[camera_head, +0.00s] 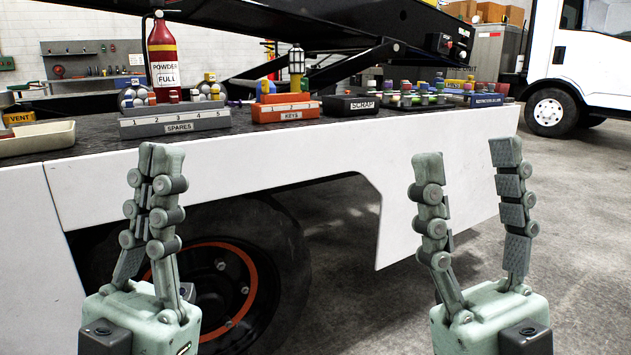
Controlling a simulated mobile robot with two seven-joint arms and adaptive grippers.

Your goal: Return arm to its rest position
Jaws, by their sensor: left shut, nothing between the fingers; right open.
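My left gripper (160,160) is upright in front of the white side panel of the loader, left of the middle. Its fingers are together and hold nothing. My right gripper (468,165) is upright at the right, its two fingers spread wide apart with nothing between them. Both grippers are apart from the loader's deck and its items, on the near side. Each gripper's palm shows at the bottom edge. The arms behind them are out of view.
The loader's white side panel (300,150) runs across, with a wheel (225,280) below. On its deck stand a red bottle (162,55), a SPARES rack (175,121), an orange KEYS block (285,108), a SCRAP box (350,104) and a beige tray (36,139).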

